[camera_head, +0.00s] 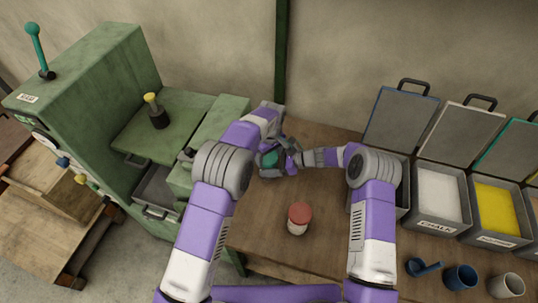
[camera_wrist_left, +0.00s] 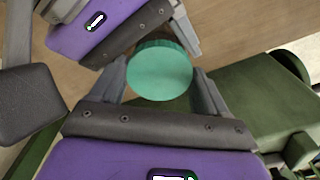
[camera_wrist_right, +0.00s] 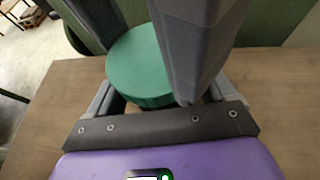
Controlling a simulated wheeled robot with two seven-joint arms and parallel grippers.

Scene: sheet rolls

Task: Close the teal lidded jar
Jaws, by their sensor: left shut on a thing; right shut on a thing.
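The teal lid (camera_head: 270,158) of the jar shows between my two grippers in the head view, near the table's back left. In the left wrist view the round lid (camera_wrist_left: 160,72) lies between the fingers of my left gripper (camera_wrist_left: 160,80), which is shut on it. My right gripper (camera_wrist_right: 155,100) comes in from the side and is shut on the jar just below the lid. In the right wrist view the lid (camera_wrist_right: 140,65) sits level over the jar, with a left finger in front of it. The jar's body is mostly hidden, so I cannot tell whether the lid is fully seated.
A jar with a red lid (camera_head: 299,215) stands nearer on the wooden table (camera_head: 262,238). A green machine (camera_head: 85,85) stands at left. Open-lidded bins (camera_head: 437,195) line the right, with a blue scoop (camera_head: 422,268) and cups (camera_head: 460,278) in front.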

